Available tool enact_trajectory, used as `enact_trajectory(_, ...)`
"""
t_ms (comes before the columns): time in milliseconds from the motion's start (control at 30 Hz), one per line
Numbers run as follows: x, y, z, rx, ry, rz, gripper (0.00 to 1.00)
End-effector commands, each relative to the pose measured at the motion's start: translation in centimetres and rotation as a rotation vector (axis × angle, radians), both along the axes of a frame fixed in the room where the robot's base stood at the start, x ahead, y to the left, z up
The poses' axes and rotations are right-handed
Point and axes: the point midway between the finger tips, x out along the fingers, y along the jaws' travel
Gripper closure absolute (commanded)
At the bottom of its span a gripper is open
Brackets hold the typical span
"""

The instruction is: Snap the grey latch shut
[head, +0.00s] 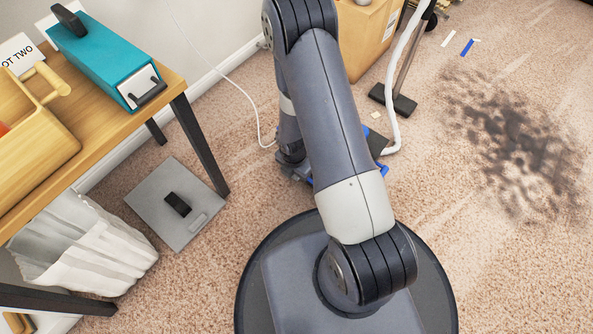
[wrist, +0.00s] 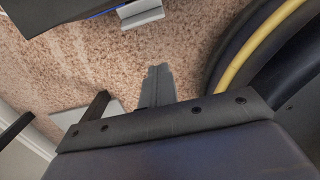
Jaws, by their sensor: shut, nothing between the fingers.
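No part is clearly recognisable as the grey latch. A teal box (head: 118,58) stands on the wooden table at the upper left, with a dark grey bar-shaped fitting (head: 148,92) on the white panel at its near end. Whether that is the latch, and whether it is open, I cannot tell. My gripper (wrist: 157,72) is shut and empty above the carpet in the wrist view. A pale grey piece (wrist: 141,16) on the edge of a dark object lies beyond its tips, apart from them. In the head view my arm hides most of the gripper.
A table (head: 128,124) with dark legs holds a wooden carrier (head: 35,130). Below are a white-lined bin (head: 85,250) and a grey plate (head: 165,228) with a black grip. A cardboard box (head: 368,35) and white hose (head: 393,95) stand behind my arm. Carpet at right is open, with a dark stain.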

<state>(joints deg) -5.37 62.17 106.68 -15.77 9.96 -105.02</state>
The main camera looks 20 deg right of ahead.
Motion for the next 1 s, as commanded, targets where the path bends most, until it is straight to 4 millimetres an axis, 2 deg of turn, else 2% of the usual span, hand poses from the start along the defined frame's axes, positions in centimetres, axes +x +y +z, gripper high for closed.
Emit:
enact_trajectory(33,0.0,-0.1,-1.6,-0.001,0.001,0.0,1.0)
enact_trajectory(233,0.1,-0.2,-4.9,0.0,0.0,0.0,1.0)
enact_trajectory(300,0.9,-1.1,-3.7,0.0,-0.004,-0.006,1.0)
enact_trajectory(533,2.0,-2.8,-2.8,-0.001,-0.002,-0.004,1.0)
enact_trajectory(1000,2.3,-3.2,-2.4,0.001,-0.001,0.0,1.0)
